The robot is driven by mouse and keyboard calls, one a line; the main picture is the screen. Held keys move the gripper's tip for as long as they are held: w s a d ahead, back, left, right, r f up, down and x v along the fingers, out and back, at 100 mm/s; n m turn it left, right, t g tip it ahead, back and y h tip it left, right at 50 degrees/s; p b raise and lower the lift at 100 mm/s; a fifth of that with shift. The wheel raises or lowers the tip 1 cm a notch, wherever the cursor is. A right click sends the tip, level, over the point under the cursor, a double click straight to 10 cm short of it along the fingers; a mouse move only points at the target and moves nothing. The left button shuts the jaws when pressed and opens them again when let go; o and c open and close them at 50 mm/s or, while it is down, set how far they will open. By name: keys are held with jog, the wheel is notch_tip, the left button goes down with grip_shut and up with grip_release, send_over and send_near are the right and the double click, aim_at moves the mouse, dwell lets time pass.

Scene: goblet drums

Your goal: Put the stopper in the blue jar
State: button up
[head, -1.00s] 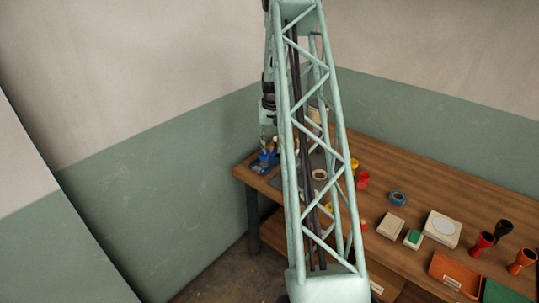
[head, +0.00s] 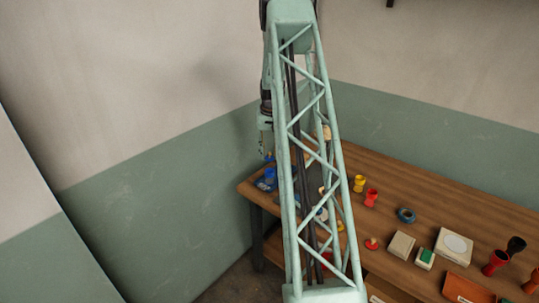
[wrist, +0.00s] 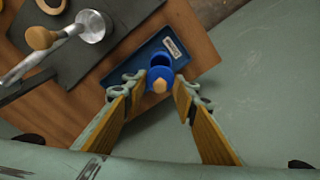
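The blue jar (wrist: 161,59) stands in a blue tray (wrist: 192,52) at the table's corner, its dark mouth showing in the wrist view. The stopper, with a tan knob (wrist: 160,86) and a blue base, overlaps the near side of the jar's mouth. Whether it rests on the rim or is above it, I cannot tell. My gripper (wrist: 158,91) is open, its fingers on either side of the stopper with gaps visible. In the head view my gripper (head: 262,149) is above the jar (head: 270,174), which is small there.
A dark mat (wrist: 103,66) left of the tray holds a metal piece (wrist: 91,25) with a tan knob. My arm hides part of the table.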

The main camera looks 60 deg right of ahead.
jog(key=shift+f, duration=0.2)
jog(key=shift+f+b, duration=1.15)
jog(key=shift+f, duration=1.8)
jog(key=shift+f+b, duration=0.25)
jog(key=shift+b, duration=0.4)
dwell(1.5)
dwell(0.4)
jog(key=o, duration=0.7)
jog(key=shift+o, duration=0.2)
jog(key=o, duration=0.5)
jog(key=shift+c, duration=0.2)
jog(key=shift+r, duration=0.15)
